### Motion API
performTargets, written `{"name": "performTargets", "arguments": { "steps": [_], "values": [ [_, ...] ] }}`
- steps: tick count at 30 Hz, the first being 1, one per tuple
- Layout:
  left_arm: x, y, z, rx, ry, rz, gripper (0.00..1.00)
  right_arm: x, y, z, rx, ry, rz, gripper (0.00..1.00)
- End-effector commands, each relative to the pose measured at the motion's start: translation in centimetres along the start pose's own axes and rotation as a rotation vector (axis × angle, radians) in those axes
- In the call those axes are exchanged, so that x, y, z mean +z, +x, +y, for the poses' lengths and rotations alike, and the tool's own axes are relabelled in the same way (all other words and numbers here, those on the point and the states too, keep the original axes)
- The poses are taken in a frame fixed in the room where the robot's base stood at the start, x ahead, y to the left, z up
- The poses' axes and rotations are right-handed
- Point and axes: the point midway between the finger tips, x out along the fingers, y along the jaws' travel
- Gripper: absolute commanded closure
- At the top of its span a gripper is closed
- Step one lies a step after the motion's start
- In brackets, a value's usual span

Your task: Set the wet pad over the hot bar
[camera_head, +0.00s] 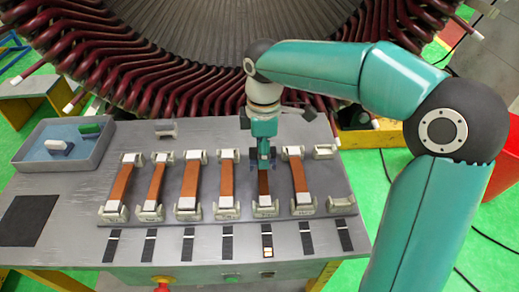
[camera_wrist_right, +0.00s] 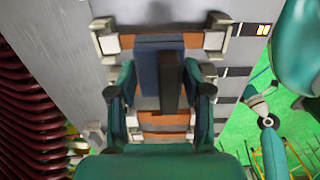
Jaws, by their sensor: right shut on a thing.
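Several copper-brown bars lie between pairs of pale clamps on the grey bench. The fifth bar from the left (camera_head: 264,184) looks darker and lines up with the one lit indicator (camera_head: 267,252). My right gripper (camera_head: 264,160) is above the far part of this bar and hides some of it. In the right wrist view, my right gripper (camera_wrist_right: 164,90) is shut on a dark blue-grey pad (camera_wrist_right: 148,72) with a black block (camera_wrist_right: 172,82) on it. The pad overlaps the bar in line with the lit indicator (camera_wrist_right: 263,30); whether it touches it I cannot tell. My left gripper is out of view.
The stator (camera_head: 130,50) with red coil ends rises behind the bench.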

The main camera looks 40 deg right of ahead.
Motion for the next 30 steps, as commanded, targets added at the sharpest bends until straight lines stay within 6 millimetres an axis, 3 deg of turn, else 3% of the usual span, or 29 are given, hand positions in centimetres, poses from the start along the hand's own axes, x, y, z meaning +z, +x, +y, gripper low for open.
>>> {"name": "performTargets", "arguments": {
  "steps": [13,28,29,30],
  "values": [
    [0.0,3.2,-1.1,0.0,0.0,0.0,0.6,0.1,4.6,0.0,0.0,0.001,-0.001,0.87],
    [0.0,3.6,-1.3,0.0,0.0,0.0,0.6,0.1,5.4,0.0,0.0,0.002,-0.001,0.87],
    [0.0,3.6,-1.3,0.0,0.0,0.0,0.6,0.1,5.4,0.0,0.0,0.002,0.0,0.49],
    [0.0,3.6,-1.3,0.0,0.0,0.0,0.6,0.1,5.4,0.0,0.0,0.002,0.0,0.43]
  ]
}}
